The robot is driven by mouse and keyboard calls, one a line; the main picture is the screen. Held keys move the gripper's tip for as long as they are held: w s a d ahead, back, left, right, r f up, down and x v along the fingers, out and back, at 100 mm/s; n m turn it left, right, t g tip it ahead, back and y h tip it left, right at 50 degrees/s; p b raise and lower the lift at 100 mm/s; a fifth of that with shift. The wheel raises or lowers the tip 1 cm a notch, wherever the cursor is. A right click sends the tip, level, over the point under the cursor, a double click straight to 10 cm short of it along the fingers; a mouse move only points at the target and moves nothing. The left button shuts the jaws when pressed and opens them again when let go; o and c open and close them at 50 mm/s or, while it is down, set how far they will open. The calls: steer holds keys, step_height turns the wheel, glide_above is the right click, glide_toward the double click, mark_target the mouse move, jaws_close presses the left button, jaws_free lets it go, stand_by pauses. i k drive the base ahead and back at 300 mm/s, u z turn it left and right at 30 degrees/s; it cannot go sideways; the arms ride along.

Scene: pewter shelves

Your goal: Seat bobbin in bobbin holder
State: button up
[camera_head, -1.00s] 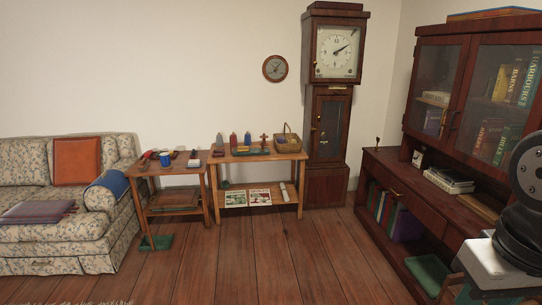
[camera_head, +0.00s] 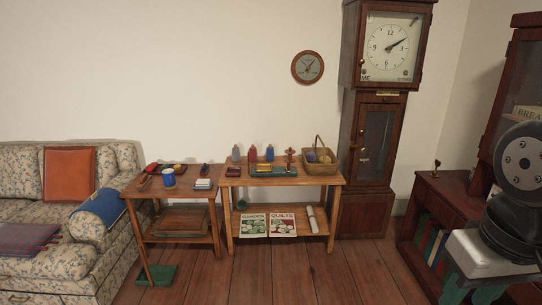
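I cannot tell for sure which thing is the bobbin or the bobbin holder; both are too small or hidden at this distance. On the right wooden side table (camera_head: 232,180) stand small upright grey (camera_head: 236,154), red (camera_head: 253,154) and blue (camera_head: 270,153) bottle- or spool-like items. In front of them is a teal tray (camera_head: 284,172) with a yellowish item on it. A small brown wooden upright piece (camera_head: 290,156) stands at the tray's right end. Part of my arm shows at the right edge; my gripper's fingers are not visible.
A wicker basket (camera_head: 325,168) stands at that table's right end. A left side table (camera_head: 150,189) holds a blue mug (camera_head: 168,178) and small items. A sofa (camera_head: 80,262) is left, a tall clock (camera_head: 367,150) right of the tables, a cabinet far right. Floor in front is open.

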mark_target(266, 168)
steer(key=u, duration=0.1)
steer(key=i, duration=3.95)
steer(key=z, duration=0.05)
